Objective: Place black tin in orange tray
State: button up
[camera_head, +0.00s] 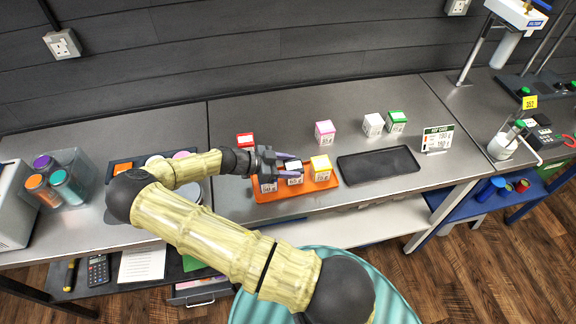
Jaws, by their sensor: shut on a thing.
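The orange tray (327,185) lies on the grey bench near the middle. My gripper (292,163) is over the tray, shut on the black tin (295,179), a small white-sided box with a black edge on top. The tin is upright within the tray's outline; I cannot tell whether its base touches the tray. A yellow-topped tin (321,169) stands in the tray at the right. Another tin (268,186) stands at the tray's left, its top mostly hidden by my gripper.
A black tray (378,165) lies empty to the right. Pink (325,133), white (373,125) and green (397,122) tins stand behind it. A red tin (245,140) stands behind my gripper. A sign (437,139) stands further right. A clear bin of bottles (62,180) is at the left.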

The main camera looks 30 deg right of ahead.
jog(key=shift+a+f, duration=0.1)
jog(key=shift+f, duration=0.25)
jog(key=shift+s, duration=0.2)
jog(key=shift+d+f, duration=0.15)
jog(key=shift+d, duration=0.15)
jog(key=o, duration=1)
jog(key=shift+s+a, duration=0.1)
jog(key=shift+a, duration=0.05)
